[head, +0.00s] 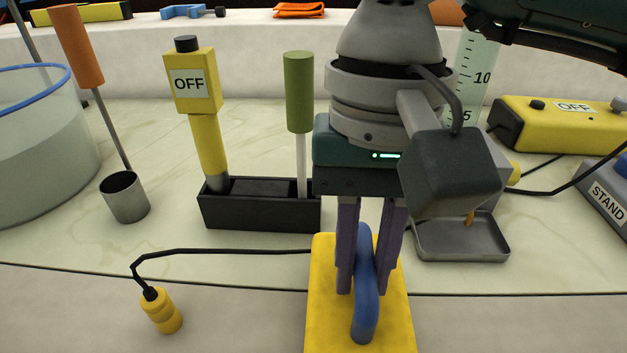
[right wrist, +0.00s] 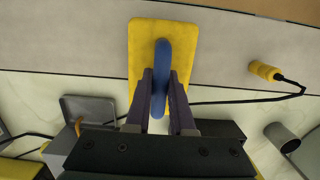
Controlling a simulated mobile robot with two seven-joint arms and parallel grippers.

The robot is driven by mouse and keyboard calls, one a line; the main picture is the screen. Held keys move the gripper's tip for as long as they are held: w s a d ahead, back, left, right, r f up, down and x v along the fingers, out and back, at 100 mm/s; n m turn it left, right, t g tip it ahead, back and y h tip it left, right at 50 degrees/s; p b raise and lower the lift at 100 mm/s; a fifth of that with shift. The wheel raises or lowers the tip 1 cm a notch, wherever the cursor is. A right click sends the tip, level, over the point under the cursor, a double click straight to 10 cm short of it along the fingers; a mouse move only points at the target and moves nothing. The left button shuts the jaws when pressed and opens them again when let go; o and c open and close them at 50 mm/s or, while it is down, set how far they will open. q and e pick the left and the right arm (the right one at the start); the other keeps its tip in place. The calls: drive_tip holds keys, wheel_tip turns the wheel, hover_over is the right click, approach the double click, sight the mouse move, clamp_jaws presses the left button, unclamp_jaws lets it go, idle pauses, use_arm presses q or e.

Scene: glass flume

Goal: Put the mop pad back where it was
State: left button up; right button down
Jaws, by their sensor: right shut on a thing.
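The mop pad (head: 328,300) is a flat yellow pad with a blue loop handle (head: 366,310). It is at the bottom middle of the head view, and its lower end is cut off by the frame. My right gripper (head: 366,284) points down with its purple fingers shut on the blue handle. The right wrist view shows the yellow pad (right wrist: 143,45) whole, with the fingers on either side of the handle. The pad overlaps the counter's front edge line; I cannot tell whether it touches the surface. My left gripper is not in view.
A black holder (head: 260,212) with a yellow OFF tool (head: 208,140) and a green-handled tool (head: 299,90) stands behind the pad. A grey tray (head: 462,250) is right, a metal cup (head: 125,197) left. A cabled yellow plug (head: 162,311) lies front left.

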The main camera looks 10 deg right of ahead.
drive_tip(key=shift+f, duration=1.35)
drive_tip(key=shift+f+b, duration=0.15)
drive_tip(key=shift+b, duration=0.2)
drive_tip(key=c, duration=0.8)
unclamp_jaws()
